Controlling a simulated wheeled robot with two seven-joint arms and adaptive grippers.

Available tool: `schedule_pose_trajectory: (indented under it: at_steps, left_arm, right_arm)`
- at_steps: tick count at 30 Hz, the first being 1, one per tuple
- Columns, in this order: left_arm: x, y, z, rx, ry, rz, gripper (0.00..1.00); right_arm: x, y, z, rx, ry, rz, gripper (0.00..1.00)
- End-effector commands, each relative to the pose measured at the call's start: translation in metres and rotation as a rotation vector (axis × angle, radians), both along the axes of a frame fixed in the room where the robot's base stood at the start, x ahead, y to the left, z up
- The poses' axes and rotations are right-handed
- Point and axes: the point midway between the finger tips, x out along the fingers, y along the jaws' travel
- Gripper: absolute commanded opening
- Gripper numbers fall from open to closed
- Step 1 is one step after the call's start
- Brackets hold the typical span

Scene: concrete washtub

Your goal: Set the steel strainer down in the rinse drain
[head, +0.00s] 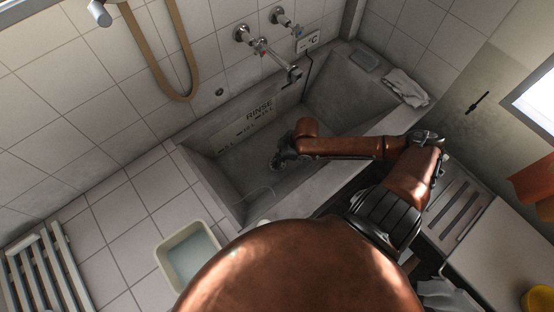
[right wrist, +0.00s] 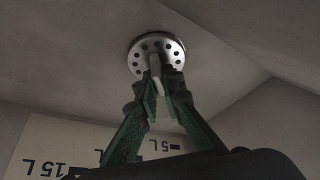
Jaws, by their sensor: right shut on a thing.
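My right gripper (head: 278,162) reaches down into the basin marked RINSE (head: 232,205) of the concrete washtub. In the right wrist view its fingers (right wrist: 160,82) are closed on the short pale stem of the steel strainer (right wrist: 142,52), a round disc with a ring of holes. The disc lies just beyond the fingertips against grey concrete; I cannot tell whether it touches. The drain opening is not visible, and the strainer is hard to make out in the head view. My left gripper is not in view.
Wall taps (head: 262,47) and a spout (head: 295,74) overhang the tub. A litre scale plate (right wrist: 50,150) is on the basin wall. A cloth (head: 406,87) lies on the far right rim. A pale plastic tub (head: 188,251) stands on the tiled floor at left.

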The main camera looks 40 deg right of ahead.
Motion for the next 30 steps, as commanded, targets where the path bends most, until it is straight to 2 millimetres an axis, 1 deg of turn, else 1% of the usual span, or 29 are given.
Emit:
schedule_pose_trajectory:
  at_steps: [2, 3, 9, 17, 20, 23, 30]
  left_arm:
    - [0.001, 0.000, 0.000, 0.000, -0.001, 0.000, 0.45]
    - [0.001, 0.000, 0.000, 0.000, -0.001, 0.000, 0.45]
    - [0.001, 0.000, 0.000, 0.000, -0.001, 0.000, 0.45]
    - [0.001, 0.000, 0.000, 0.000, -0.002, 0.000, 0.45]
    - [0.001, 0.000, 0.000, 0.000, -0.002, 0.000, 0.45]
    - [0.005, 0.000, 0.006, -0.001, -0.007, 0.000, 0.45]
    - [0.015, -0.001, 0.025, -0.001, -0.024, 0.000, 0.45]
  right_arm:
    - [0.000, 0.000, -0.002, 0.000, 0.000, -0.001, 0.00]
    - [0.000, 0.000, -0.002, 0.000, 0.000, 0.000, 0.10]
    - [0.000, 0.000, -0.002, 0.000, 0.000, 0.000, 0.24]
    - [0.000, 0.000, -0.002, 0.000, 0.000, 0.000, 0.25]
    - [0.000, 0.000, 0.002, -0.001, 0.001, 0.001, 0.25]
    - [-0.004, -0.004, 0.015, -0.002, -0.002, 0.001, 0.25]
    - [-0.019, -0.015, 0.063, -0.003, -0.002, 0.001, 0.25]
